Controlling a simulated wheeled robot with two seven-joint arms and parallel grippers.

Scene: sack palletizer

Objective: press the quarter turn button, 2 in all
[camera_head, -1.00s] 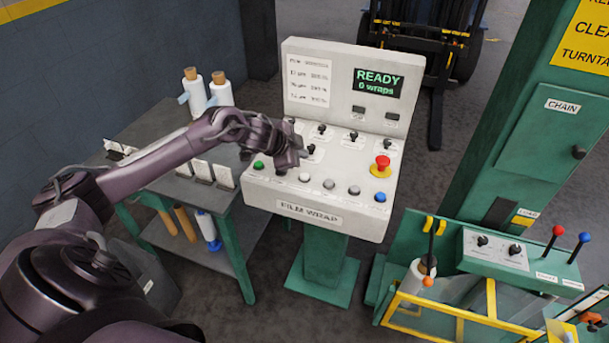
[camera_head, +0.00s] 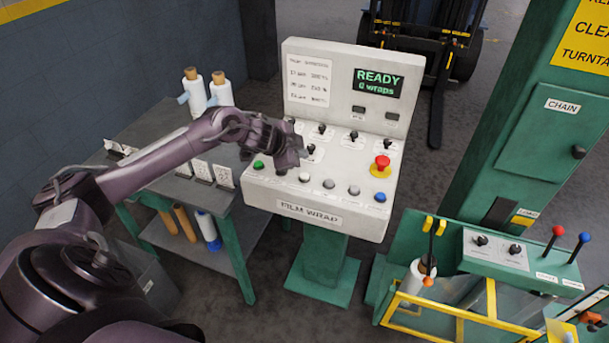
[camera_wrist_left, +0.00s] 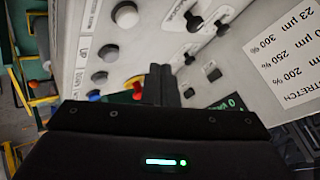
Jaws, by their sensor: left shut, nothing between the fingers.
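The FILM WRAP control panel (camera_head: 345,215) stands in the middle of the head view. Its front row has a green button (camera_head: 258,165), a white one (camera_head: 304,177), grey ones (camera_head: 328,184) and a blue one (camera_head: 380,197). The labels are too small to tell which is the quarter turn button. My left gripper (camera_head: 290,160) is shut and empty, over the left part of the panel, and hides part of the row. In the left wrist view its fingers (camera_wrist_left: 160,84) point at the panel, beside the white button (camera_wrist_left: 125,14) and a grey one (camera_wrist_left: 108,52). Contact cannot be told.
The panel display (camera_head: 377,83) reads READY, 0 wraps. A red emergency stop (camera_head: 382,163) and several black knobs sit behind the button row. A grey table (camera_head: 150,130) with film rolls is at left. A green machine with levers (camera_head: 557,232) is at right.

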